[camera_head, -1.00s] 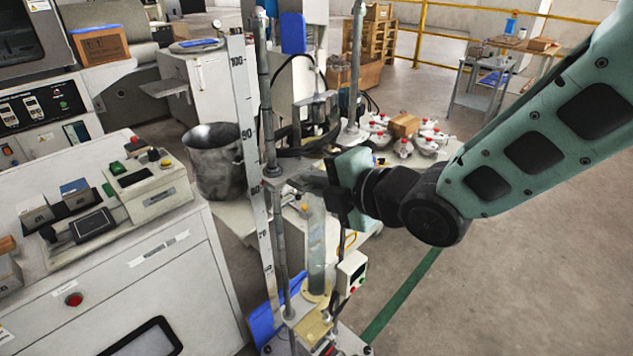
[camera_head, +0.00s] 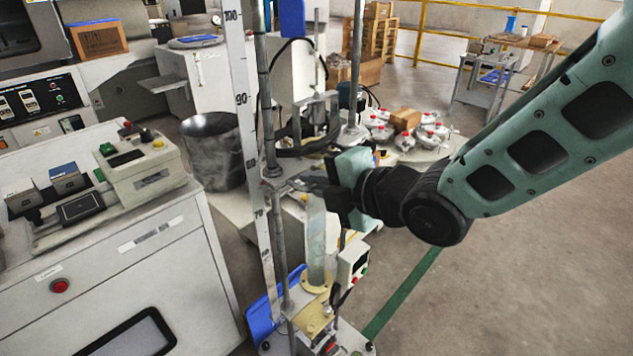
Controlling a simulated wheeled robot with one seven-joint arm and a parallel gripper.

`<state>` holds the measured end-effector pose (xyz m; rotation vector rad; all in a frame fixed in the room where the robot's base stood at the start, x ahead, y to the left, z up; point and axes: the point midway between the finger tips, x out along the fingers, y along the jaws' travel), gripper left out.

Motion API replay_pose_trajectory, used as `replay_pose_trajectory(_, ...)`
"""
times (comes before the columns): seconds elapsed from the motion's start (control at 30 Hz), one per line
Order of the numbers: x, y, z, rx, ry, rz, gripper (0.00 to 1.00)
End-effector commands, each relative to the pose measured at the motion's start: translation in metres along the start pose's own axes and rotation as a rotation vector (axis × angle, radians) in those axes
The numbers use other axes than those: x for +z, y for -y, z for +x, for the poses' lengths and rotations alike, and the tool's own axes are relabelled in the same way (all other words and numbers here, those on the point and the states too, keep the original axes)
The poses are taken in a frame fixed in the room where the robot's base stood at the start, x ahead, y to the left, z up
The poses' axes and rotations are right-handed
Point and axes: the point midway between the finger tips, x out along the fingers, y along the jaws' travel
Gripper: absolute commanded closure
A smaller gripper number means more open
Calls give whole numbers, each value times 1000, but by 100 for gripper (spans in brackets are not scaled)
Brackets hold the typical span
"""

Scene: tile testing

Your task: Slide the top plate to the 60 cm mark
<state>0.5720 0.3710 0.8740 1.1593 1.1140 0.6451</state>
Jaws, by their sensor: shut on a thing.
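The top plate (camera_head: 283,181) is a grey metal plate on the upright steel rods of the tile test stand, in the middle of the head view. Beside its left edge stands the tall white scale (camera_head: 249,150). The plate's left edge appears between the 80 and 70 marks, above the 60 mark (camera_head: 267,255). My gripper (camera_head: 327,188) comes from the right and is shut on the plate's right side. The fingertips are partly hidden. A clear upright tube (camera_head: 316,240) stands below the plate on the stand's base (camera_head: 318,318).
A grey control cabinet (camera_head: 110,270) stands close on the left. A metal bucket (camera_head: 212,155) is behind the scale. A small control box (camera_head: 352,262) is right of the tube. A table with several valve-like parts (camera_head: 430,132) stands behind my gripper. The floor at right is clear.

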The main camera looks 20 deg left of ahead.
Motion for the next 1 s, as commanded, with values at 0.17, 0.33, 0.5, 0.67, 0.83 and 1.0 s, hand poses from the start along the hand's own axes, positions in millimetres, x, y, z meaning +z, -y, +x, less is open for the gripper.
replay_pose_trajectory(0.17, 0, 0, 0, 0, 0, 1, 100)
replay_pose_trajectory(0.33, 0, 7, 2, 1, 0, 1, 100)
replay_pose_trajectory(0.5, 0, 18, 6, 0, 0, 1, 100)
replay_pose_trajectory(0.67, 0, 28, 10, -1, 0, 2, 100)
replay_pose_trajectory(0.83, 0, 38, 13, -1, 0, 2, 100)
replay_pose_trajectory(1.0, 0, 47, 17, -1, 0, 2, 100)
